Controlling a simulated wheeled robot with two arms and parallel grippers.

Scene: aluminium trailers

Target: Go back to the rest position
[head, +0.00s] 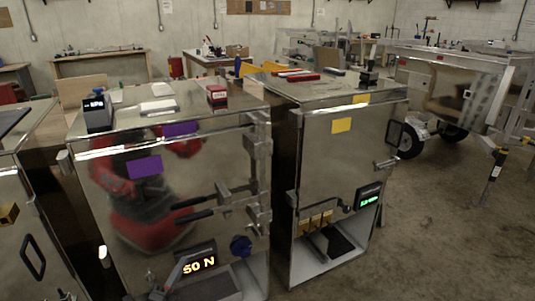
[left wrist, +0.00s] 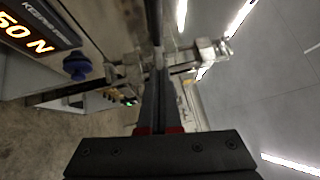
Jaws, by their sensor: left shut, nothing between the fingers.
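My left gripper (left wrist: 158,75) shows in the left wrist view, its dark fingers together with nothing held between them. Its black body with red pads fills the bottom of that view. Metal brackets, black bars and a blue knob (left wrist: 75,65) lie beyond the fingers. I cannot tell from these views whether the fingers touch them. The same knob shows in the head view (head: 240,246) on the front of a shiny metal cabinet (head: 115,210). I cannot surely pick out the left gripper against the cabinet in the head view. My right gripper is not in view.
The cabinet has purple labels and a lit "50 N" display (head: 198,265). A second metal cabinet (head: 335,165) with yellow labels stands to its right. A wheeled aluminium trailer (head: 450,80) stands at the back right. The concrete floor (head: 435,240) at the front right is clear.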

